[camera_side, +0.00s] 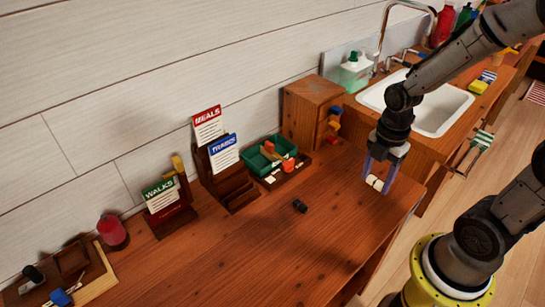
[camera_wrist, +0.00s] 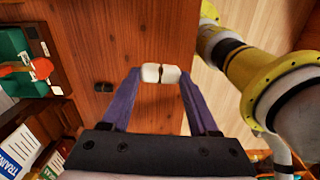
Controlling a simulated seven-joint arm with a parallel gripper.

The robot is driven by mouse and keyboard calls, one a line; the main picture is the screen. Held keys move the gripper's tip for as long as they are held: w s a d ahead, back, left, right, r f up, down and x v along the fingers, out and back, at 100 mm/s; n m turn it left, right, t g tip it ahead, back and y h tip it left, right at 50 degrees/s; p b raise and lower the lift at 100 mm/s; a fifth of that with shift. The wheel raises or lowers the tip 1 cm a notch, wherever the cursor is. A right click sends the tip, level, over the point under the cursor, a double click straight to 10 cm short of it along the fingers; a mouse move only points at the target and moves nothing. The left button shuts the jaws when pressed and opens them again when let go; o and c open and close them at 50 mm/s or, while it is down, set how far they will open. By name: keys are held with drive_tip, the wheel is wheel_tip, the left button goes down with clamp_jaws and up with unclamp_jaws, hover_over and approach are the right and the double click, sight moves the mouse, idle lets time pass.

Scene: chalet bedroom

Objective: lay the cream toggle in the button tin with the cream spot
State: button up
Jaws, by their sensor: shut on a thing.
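My gripper (camera_wrist: 160,76) is shut on the cream toggle (camera_wrist: 150,73), a small pale piece with a dark band across its middle. In the side view, the toggle (camera_side: 374,183) is between my fingertips near the right end of the wooden table; I cannot tell whether it touches the wood. I cannot clearly make out a button tin with a cream spot. A green divided container (camera_side: 257,163) at the back of the table has small pale marks by its front, too small to read. It shows partly at the left of the wrist view (camera_wrist: 14,45).
A small dark object (camera_side: 300,206) lies mid-table. Card holders (camera_side: 230,186), a wooden drawer box (camera_side: 305,105), a red jar (camera_side: 113,232) and a wooden tray (camera_side: 98,287) line the back and left. A sink (camera_side: 440,112) is at right. The table's front middle is clear.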

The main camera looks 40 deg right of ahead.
idle(0.3)
drive_tip(key=shift+s, duration=0.1)
drive_tip(key=w+r, duration=0.2)
drive_tip(key=w, duration=0.4)
hover_over(255, 160)
drive_tip(key=s+a, duration=0.2)
drive_tip(key=s, duration=0.1)
drive_tip(key=shift+n, duration=0.4)
drive_tip(key=f, duration=1)
drive_tip(key=shift+s+a+f, duration=0.1)
drive_tip(key=shift+s+f, duration=0.1)
drive_tip(key=shift+f, duration=0.15)
drive_tip(key=shift+w+f, duration=0.1)
drive_tip(key=shift+f, duration=0.1)
drive_tip(key=shift+w+f, duration=0.1)
drive_tip(key=shift+f, duration=1.5)
